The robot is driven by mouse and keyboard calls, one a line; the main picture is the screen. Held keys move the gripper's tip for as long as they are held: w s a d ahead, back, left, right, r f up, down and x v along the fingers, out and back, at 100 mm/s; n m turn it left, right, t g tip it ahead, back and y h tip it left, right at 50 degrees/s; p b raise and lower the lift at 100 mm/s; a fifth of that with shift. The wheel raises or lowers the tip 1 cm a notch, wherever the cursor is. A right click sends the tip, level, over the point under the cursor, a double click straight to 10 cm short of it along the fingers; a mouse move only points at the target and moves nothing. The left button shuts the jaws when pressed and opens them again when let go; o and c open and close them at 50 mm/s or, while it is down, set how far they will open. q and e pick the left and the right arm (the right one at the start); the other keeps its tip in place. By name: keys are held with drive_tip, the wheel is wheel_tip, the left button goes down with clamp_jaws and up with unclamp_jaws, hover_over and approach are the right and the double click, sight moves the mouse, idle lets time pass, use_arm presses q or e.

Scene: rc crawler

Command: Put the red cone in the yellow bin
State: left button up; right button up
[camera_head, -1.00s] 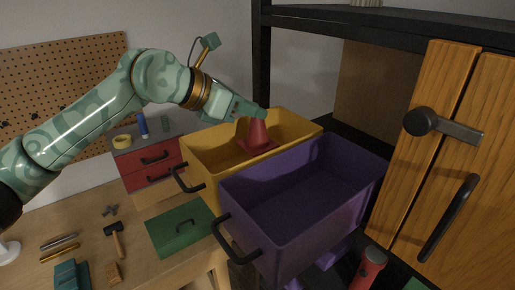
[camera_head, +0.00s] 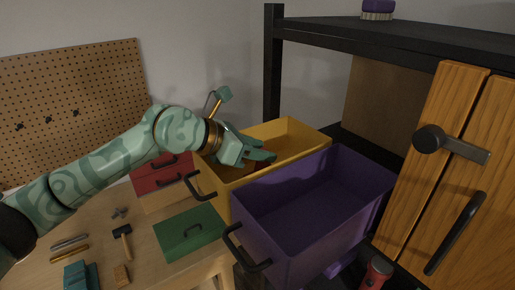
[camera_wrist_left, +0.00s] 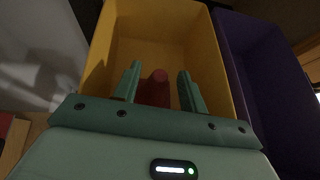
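The red cone (camera_wrist_left: 157,88) is down inside the yellow bin, as the left wrist view shows, between the fingers of my left gripper (camera_wrist_left: 160,70). The fingers are spread with a gap on each side of the cone's tip. In the head view, my left gripper (camera_head: 264,156) reaches over the near-left rim of the yellow bin (camera_head: 298,132). There the gripper and bin wall hide most of the cone. The yellow bin (camera_wrist_left: 160,22) also surrounds the fingers in the left wrist view. My right gripper is not in view.
A purple bin (camera_head: 300,235) stands right beside the yellow one. Wooden cabinet doors (camera_head: 440,150) with black handles are at the right. A dark shelf is above.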

use_arm(q)
drive_tip(key=shift+s+a+r, duration=0.1)
drive_tip(key=shift+a+r, duration=0.1)
drive_tip(key=shift+a, duration=0.05)
drive_tip(key=b+v, duration=0.2)
drive_tip(key=v, duration=0.9)
drive_tip(key=shift+a+b, duration=0.25)
drive_tip(key=shift+b, duration=0.15)
drive_tip(key=shift+s+r, duration=0.15)
